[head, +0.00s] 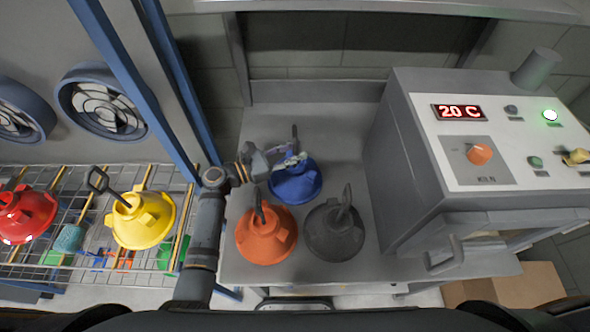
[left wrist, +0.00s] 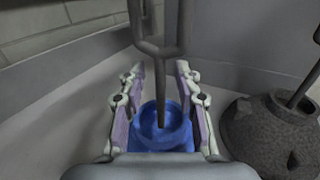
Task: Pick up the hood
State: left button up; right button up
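A blue hood (head: 296,184) with a grey hook stands on the grey table, behind an orange hood (head: 266,236) and a dark grey hood (head: 333,232). My left gripper (head: 291,160) is over the top of the blue hood. In the left wrist view the blue hood (left wrist: 162,128) and its hook stem lie between the two spread fingers of my left gripper (left wrist: 159,75). I see gaps between the fingers and the stem. The dark grey hood shows at the right there (left wrist: 268,135). My right gripper is not in view.
A grey oven (head: 440,160) reading "20 C" stands on the right of the table (head: 270,125). A wire rack (head: 80,205) at the left carries a yellow hood (head: 142,222) and a red hood (head: 25,213). A blue post (head: 150,85) rises between rack and table.

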pick_arm(q)
jog(key=shift+w+d+f, duration=0.1)
jog(key=shift+d, duration=0.2)
jog(key=shift+a, duration=0.15)
jog(key=shift+c, duration=1)
grip_shut()
